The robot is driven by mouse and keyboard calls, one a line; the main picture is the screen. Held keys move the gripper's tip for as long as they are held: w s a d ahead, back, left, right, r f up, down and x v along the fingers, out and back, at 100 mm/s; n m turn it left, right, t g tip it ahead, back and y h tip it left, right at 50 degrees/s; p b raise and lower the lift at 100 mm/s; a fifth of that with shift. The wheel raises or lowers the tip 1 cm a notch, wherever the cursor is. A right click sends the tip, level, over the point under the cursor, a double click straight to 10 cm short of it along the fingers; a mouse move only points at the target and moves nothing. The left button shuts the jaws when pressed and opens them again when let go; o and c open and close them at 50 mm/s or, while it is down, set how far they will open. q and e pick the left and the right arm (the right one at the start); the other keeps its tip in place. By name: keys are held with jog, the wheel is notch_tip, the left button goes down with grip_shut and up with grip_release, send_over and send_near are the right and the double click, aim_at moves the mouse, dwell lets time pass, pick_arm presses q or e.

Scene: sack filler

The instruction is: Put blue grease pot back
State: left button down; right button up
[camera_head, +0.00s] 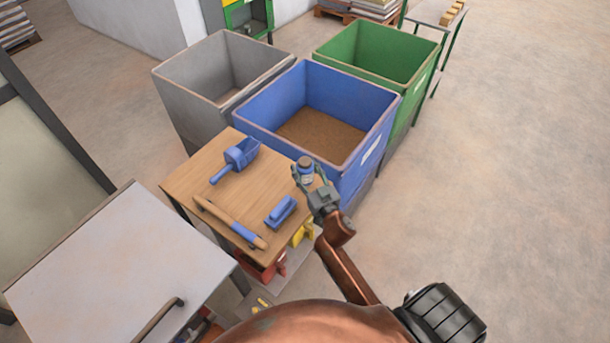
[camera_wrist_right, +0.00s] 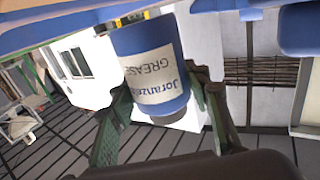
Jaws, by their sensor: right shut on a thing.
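The blue grease pot (camera_head: 305,164) is in my right gripper (camera_head: 309,180), near the right corner of the small wooden table (camera_head: 205,165). The right wrist view shows the blue pot (camera_wrist_right: 150,62) with a white label reading GREASE, upside down in that picture, between the two dark green fingers of my right gripper (camera_wrist_right: 158,110). The fingers are shut on it. I cannot tell from the head view whether the pot touches the tabletop. My left gripper is not in view.
On the table lie a blue scoop (camera_head: 236,160), a blue-handled tool (camera_head: 231,222) and a blue brush-like block (camera_head: 281,211). Behind stand a grey bin (camera_head: 185,95), a blue bin (camera_head: 262,130) with brown fill and a green bin (camera_head: 400,50). Floor at right is clear.

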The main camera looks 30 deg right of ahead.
aim_at(306, 174)
jog(key=shift+w+d+f, duration=0.1)
jog(key=shift+d+f, duration=0.05)
notch_tip(306, 174, down, 4)
jog(key=shift+w+d+r+b, duration=0.1)
jog(key=shift+w+d+b, duration=0.05)
jog(key=shift+b, duration=0.8)
jog(key=shift+r, duration=0.15)
jog(key=o, duration=1)
jog(key=shift+f, duration=0.25)
jog(key=shift+c, duration=0.2)
jog(key=o, duration=0.5)
jog(key=shift+r, duration=0.1)
jog(key=shift+r, duration=0.2)
jog(key=s, duration=0.4)
jog(key=s+a, duration=0.1)
jog(key=s, duration=0.3)
jog(key=s+p, duration=0.1)
jog(key=s, duration=0.3)
jog(key=shift+a, duration=0.4)
